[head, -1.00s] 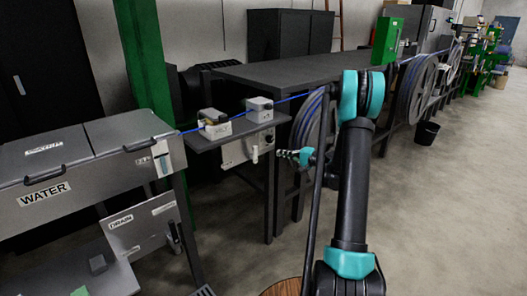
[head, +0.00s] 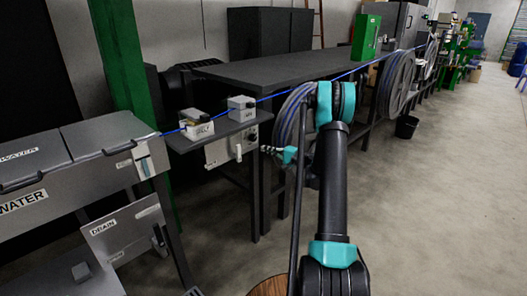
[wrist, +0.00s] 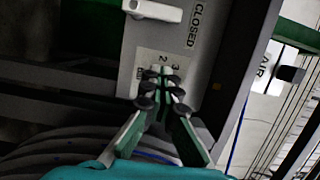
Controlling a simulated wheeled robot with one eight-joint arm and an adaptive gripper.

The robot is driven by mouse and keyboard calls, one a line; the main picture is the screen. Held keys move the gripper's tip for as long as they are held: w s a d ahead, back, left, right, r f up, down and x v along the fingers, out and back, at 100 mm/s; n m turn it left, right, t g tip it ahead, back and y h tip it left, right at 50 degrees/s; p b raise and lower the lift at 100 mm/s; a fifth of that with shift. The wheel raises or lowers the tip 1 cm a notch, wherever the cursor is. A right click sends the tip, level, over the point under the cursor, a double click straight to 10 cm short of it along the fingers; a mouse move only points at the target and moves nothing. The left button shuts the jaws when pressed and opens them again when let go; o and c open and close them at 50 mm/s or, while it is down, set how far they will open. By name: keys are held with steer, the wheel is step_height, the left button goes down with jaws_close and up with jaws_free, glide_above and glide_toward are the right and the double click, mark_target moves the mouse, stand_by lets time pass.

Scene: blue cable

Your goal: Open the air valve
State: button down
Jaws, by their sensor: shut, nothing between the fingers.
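The air valve's white handle (head: 239,152) is on the front of a light grey panel (head: 219,153) under the small grey shelf. In the wrist view, part of the white handle (wrist: 152,10) shows at the top edge, beside the word CLOSED. My gripper (head: 268,150) is just right of the panel in the head view. In the wrist view, my gripper (wrist: 160,88) is shut and empty, its fingertips over a numbered dial label below the handle. It appears apart from the handle.
Two small grey boxes (head: 242,108) stand on the shelf, with a blue cable running past. A large cable reel (head: 291,117) is beside my arm. The WATER tank (head: 110,140) stands at left.

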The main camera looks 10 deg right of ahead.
mark_target(237, 153)
steer(key=w+a, duration=0.2)
steer(key=a, duration=0.7)
steer(key=shift+w, duration=0.25)
steer(key=shift+a+r, duration=0.1)
steer(key=shift+s+a+n, duration=0.1)
steer(key=shift+n, duration=0.3)
